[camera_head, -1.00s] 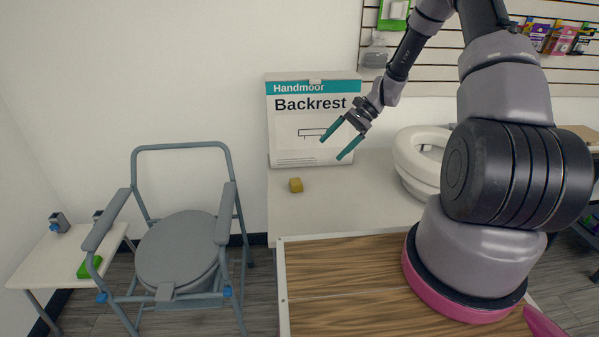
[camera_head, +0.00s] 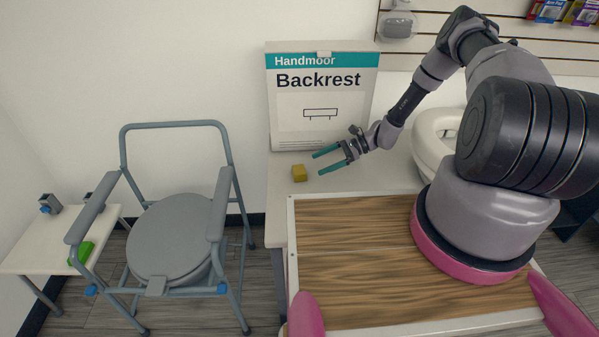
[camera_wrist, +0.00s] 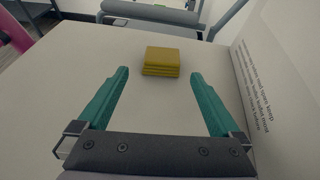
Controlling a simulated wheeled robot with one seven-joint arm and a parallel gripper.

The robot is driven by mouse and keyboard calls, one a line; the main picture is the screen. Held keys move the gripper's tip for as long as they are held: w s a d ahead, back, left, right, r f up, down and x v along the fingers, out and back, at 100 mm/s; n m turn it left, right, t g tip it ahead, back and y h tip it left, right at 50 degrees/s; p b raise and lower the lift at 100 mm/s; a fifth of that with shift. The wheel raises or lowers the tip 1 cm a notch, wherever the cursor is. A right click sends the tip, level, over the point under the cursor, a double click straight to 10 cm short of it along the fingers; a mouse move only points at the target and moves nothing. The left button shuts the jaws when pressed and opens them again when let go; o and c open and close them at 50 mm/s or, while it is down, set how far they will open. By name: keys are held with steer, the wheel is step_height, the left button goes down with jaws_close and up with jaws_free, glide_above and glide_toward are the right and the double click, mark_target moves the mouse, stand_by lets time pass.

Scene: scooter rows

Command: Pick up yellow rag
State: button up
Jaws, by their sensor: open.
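The yellow rag (camera_head: 299,173) is a small folded block lying on the white table, in front of the Backrest box. In the wrist view the yellow rag (camera_wrist: 161,61) shows stacked folds and lies ahead of the fingertips, roughly centred between them. My gripper (camera_head: 317,163) has teal fingers, is open and empty, and points left toward the rag from its right side, a short gap away. In the wrist view my gripper (camera_wrist: 158,72) has its two fingers spread wider than the rag. No part of the rag is hidden by the fingers.
The Backrest box (camera_head: 321,100) stands upright at the table's back, close beside my gripper. A white toilet seat (camera_head: 437,140) stands to the right. A grey commode chair (camera_head: 178,237) is left of the white table (camera_head: 277,216). A green item (camera_head: 82,253) lies on a small side table.

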mark_target(304, 169)
steer(key=x, duration=0.7)
steer(key=shift+w+a, duration=0.15)
steer(key=shift+a, duration=0.05)
steer(key=c, duration=1.1)
